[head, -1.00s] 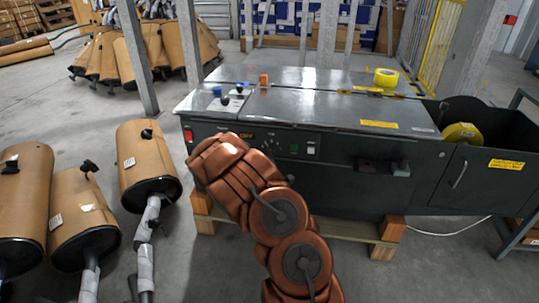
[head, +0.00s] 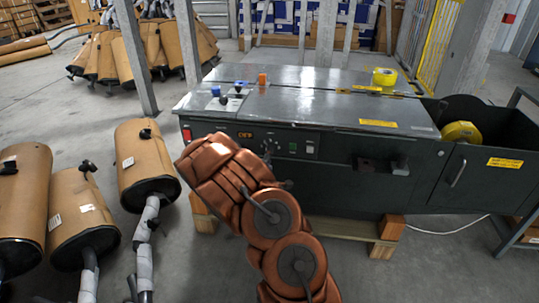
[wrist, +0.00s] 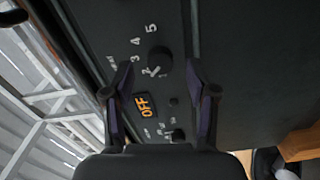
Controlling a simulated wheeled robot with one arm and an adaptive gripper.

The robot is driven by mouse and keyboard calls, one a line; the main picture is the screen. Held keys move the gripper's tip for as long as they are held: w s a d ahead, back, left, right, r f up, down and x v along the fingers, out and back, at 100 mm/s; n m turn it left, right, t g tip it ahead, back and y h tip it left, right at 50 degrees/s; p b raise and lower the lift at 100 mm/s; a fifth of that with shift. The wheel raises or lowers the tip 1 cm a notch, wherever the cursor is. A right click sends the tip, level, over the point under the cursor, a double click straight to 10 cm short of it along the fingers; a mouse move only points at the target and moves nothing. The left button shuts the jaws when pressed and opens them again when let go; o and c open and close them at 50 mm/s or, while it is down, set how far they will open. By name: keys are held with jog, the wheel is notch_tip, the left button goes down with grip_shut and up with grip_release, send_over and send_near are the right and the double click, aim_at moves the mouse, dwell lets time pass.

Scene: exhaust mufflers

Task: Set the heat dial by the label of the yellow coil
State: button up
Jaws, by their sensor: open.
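The heat dial (wrist: 160,60) is a dark round knob on the machine's front panel, ringed by white numbers; 2 to 5 can be read. A white pointer mark shows near the 2. My gripper (wrist: 161,78) is open and empty, its fingers on either side of the dial in the wrist view; contact cannot be told. In the head view the dial (head: 270,143) shows just above my arm, and my fingers are hidden. A yellow coil (head: 460,132) sits in the housing at right; its label cannot be read. Another yellow roll (head: 385,76) lies on top.
An orange OFF display (wrist: 147,105) is beside the dial. The dark machine (head: 340,190) stands on a wooden pallet (head: 385,238). Its housing bears a yellow sticker (head: 505,163), too small to read. Wrapped mufflers (head: 142,160) stand at left, with bare floor between.

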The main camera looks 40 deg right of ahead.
jog(key=shift+v, duration=2.3)
